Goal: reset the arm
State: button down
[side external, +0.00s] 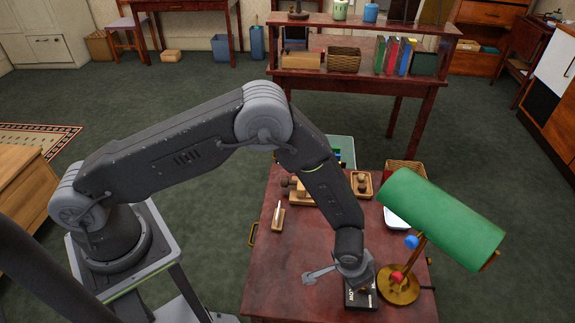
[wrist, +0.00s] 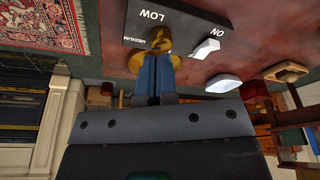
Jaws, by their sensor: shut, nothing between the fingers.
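My gripper (wrist: 154,60) is shut with nothing between its blue fingers. In the wrist view its tips are close to a brass knob (wrist: 158,38) on a dark control box (wrist: 185,22). I cannot tell whether they touch it. The box has LOW, MEDIUM and ON labels and a white rocker switch (wrist: 207,48). In the side view the box (side external: 361,297) sits on the dark red table near its front, and my gripper is low over it. The fingertips are hidden there.
A green-shaded lamp (side external: 430,217) on a brass base (side external: 398,286) stands close to the right of my gripper. Wooden items (side external: 300,190), a small tray (side external: 362,184) and a basket (side external: 405,168) are farther back. The table's front left (side external: 270,285) is clear.

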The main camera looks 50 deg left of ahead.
jog(key=shift+r, duration=0.1)
jog(key=a+r+n, duration=0.1)
jog(key=a+r, duration=0.3)
jog(key=r, duration=0.5)
jog(key=a+r+t, duration=0.1)
jog(key=a+r, duration=0.3)
jog(key=r, duration=0.4)
jog(key=a+r+n, duration=0.1)
jog(key=a+r, duration=0.3)
jog(key=r, duration=0.5)
jog(key=s+a+r+t, duration=0.1)
jog(key=s+a+r, duration=0.6)
jog(key=r, duration=0.3)
jog(key=s+a+r, duration=0.1)
jog(key=s+a, duration=0.1)
jog(key=s, duration=0.4)
jog(key=s+a+r+n, duration=0.1)
jog(key=s+a+r, duration=0.1)
jog(key=s, duration=0.4)
jog(key=shift+s+r+t+y, duration=0.3)
jog(key=shift+t+y, duration=0.1)
